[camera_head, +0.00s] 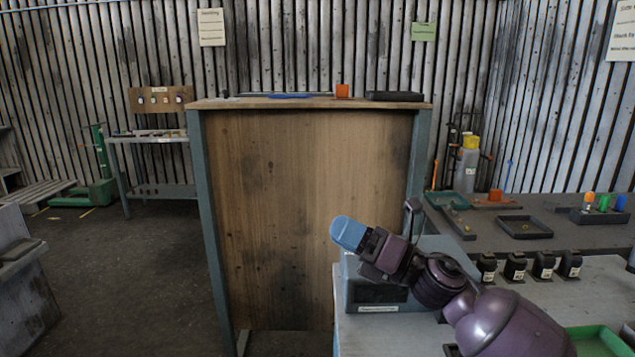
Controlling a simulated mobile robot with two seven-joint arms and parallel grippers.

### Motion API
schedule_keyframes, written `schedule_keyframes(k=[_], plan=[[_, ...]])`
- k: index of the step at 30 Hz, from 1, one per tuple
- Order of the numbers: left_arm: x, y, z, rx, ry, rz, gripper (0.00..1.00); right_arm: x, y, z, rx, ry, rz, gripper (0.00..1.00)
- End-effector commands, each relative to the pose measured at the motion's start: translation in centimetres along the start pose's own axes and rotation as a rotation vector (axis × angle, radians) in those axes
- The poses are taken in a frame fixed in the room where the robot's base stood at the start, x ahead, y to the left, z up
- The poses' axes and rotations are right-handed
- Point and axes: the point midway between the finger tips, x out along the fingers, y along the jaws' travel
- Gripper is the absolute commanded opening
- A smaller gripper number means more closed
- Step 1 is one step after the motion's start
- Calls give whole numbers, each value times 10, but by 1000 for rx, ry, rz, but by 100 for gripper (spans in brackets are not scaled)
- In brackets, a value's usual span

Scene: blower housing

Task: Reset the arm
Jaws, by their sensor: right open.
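My right arm comes in from the lower right, and its purple gripper (382,228) is raised over the near corner of the grey workbench (345,335). The gripper is open. One finger side ends in a light blue piece and a dark finger stands up on the other side; I see nothing clearly held between them. Just beneath and behind it is a blue-grey box (362,296) with a dark front opening and a label. The gripper and forearm hide part of this box. My left gripper is not in view.
Several black containers (515,266) and a dark tray (524,227) are at right. A green tray (598,342) lies near my arm.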

Motion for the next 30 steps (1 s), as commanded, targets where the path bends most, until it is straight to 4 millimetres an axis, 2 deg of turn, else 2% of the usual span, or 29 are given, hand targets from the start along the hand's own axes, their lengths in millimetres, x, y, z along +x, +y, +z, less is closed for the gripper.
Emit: schedule_keyframes(k=[8,14,18,22,27,30], plan=[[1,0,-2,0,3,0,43,-73,-32,-11,507,-486,-211,57],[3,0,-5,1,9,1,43,-148,-58,-38,862,-833,-389,57],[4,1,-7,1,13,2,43,-207,-68,-71,1099,-1077,-522,57],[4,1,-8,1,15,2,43,-263,-67,-110,1304,-1308,-655,57],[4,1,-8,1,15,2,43,-331,-48,-171,1546,-1608,-837,57],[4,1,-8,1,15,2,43,-359,-31,-201,1646,-1751,-928,57]])
